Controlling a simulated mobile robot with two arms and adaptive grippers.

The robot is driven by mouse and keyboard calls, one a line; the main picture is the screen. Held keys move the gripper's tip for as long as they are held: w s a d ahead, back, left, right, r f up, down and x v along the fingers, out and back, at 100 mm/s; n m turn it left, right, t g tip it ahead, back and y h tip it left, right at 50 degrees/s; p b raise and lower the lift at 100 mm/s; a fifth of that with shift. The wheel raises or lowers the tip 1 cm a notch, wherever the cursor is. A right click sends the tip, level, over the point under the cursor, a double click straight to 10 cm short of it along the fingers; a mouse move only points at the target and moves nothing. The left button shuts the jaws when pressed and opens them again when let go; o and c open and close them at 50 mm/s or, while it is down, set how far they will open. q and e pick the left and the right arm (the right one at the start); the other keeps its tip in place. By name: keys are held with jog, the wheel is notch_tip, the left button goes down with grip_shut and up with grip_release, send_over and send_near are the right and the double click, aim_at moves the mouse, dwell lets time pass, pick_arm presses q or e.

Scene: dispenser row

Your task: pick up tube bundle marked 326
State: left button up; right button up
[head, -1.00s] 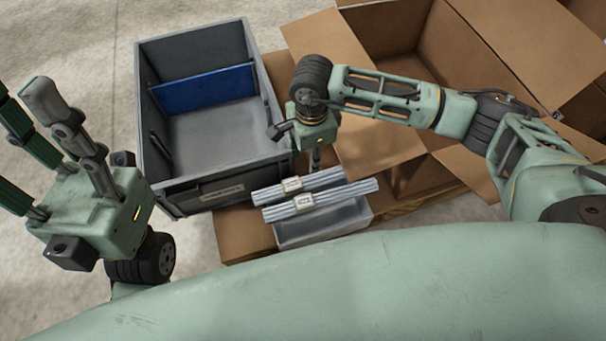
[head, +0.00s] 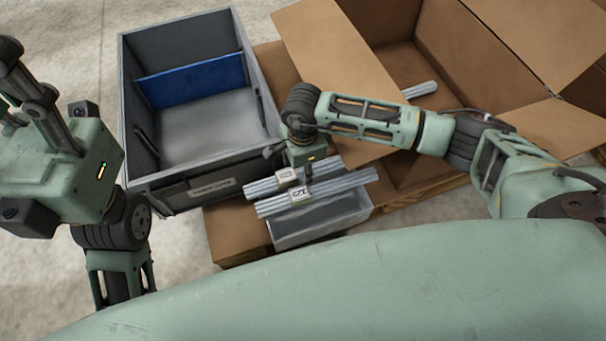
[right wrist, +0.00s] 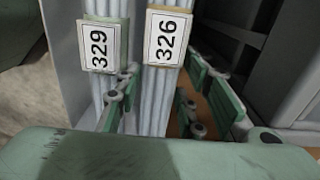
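Two pale, ribbed tube bundles lie side by side across a small grey bin (head: 318,224). In the right wrist view, the bundle marked 326 (right wrist: 155,103) is on the right and the one marked 329 (right wrist: 98,10) on the left. In the head view, 326 appears to be the farther bundle (head: 262,187) and 329 the nearer one (head: 345,185). My right gripper (right wrist: 165,105) is open, pointing down, with green fingers on either side of 326, one between the bundles. Its fingertips are partly hidden. My left gripper (head: 18,95) is raised at the left edge, empty, fingers apart.
A large grey tote (head: 205,195) with a blue divider (head: 192,82) stands just beyond the bundles. Open cardboard boxes (head: 470,70) are at the right; another pale bundle (head: 419,90) shows there. Bare floor lies at the left.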

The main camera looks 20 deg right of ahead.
jog(key=c, duration=0.9)
jog(key=shift+r, duration=0.2)
